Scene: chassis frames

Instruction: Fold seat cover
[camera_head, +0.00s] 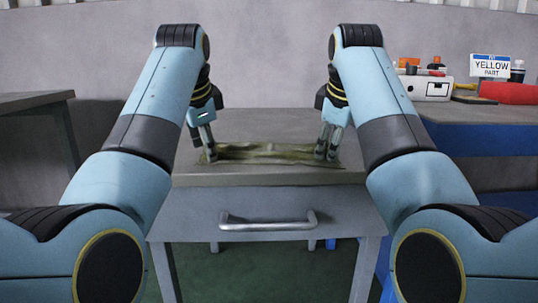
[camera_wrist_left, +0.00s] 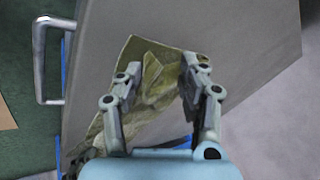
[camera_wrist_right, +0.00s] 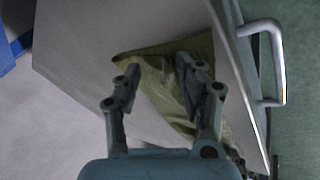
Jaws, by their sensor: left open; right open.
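The seat cover (camera_head: 265,153) is an olive-green cloth lying as a long, creased strip across the grey table top. It also shows in the left wrist view (camera_wrist_left: 152,72) and the right wrist view (camera_wrist_right: 155,75). My left gripper (camera_head: 211,157) is open at the cloth's left end; in its wrist view the fingers (camera_wrist_left: 158,78) straddle part of the cloth. My right gripper (camera_head: 327,155) is open at the cloth's right end, with its fingers (camera_wrist_right: 160,78) over the cloth. Whether the fingertips touch the cloth is unclear. The fingers hide parts of it.
The table (camera_head: 190,180) has a drawer with a metal handle (camera_head: 267,222) at its front. A blue bench at right carries a "YELLOW PART" sign (camera_head: 490,66), a red box (camera_head: 508,93) and a white case (camera_head: 427,88). Another table (camera_head: 30,101) stands at left.

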